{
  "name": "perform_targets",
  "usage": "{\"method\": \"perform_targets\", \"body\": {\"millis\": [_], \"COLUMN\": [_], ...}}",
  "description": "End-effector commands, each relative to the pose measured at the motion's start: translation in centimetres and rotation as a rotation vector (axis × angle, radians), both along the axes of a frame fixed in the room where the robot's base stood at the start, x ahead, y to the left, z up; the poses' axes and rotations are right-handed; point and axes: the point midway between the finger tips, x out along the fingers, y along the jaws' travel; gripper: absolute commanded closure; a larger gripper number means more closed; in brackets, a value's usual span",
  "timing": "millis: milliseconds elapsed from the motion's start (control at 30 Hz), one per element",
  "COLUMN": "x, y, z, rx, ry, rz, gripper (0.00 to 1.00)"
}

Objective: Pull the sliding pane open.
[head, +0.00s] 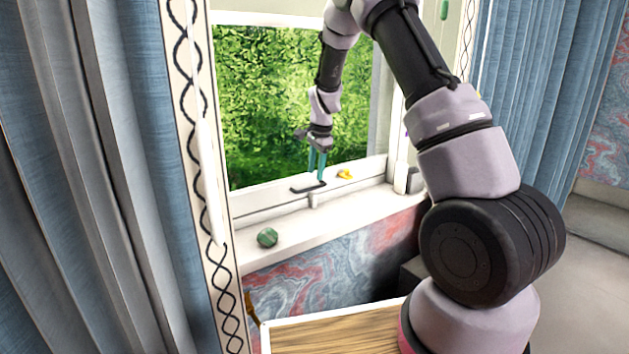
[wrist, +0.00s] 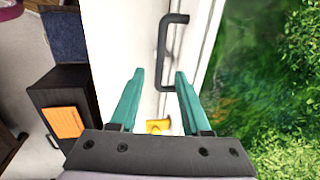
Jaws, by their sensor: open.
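The window's sliding pane (head: 262,199) has a white frame around glass, with green foliage behind it. A dark bar handle (head: 308,187) is on its lower rail. The handle (wrist: 163,50) also shows in the wrist view, just beyond the fingertips, with its near end between the two fingers in the picture. My gripper (head: 316,178) is open, its teal fingers pointing down at the handle. In the wrist view my gripper (wrist: 159,72) has nothing clamped between its fingers. I cannot tell whether a fingertip touches the handle.
A small yellow object (head: 345,174) lies by the window right of the handle. A green ball (head: 267,237) sits on the white sill (head: 350,212). A dark grey object (head: 415,181) stands at the sill's right end. Blue curtains (head: 130,150) hang beside the window. A wooden desktop (head: 335,333) is below.

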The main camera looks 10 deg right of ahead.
Motion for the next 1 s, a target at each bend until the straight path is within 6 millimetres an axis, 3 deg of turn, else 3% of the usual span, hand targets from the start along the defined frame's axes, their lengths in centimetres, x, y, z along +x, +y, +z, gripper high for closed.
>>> {"method": "perform_targets", "body": {"millis": [100,300,767,867,1000], "x": [-0.4,-0.9,-1.2,-1.8,-4.3], "y": [-0.1,-0.4,-0.5,-0.8,-1.4], "z": [2.5,5.0,5.8,7.2,11.5], "rx": [0.001,0.000,0.001,0.010,0.032], "ry": [-0.003,0.000,-0.002,-0.015,-0.060], "rz": [0.000,0.000,0.001,0.017,0.078], "gripper": [0.53,0.53,0.53,0.53,0.53]}}
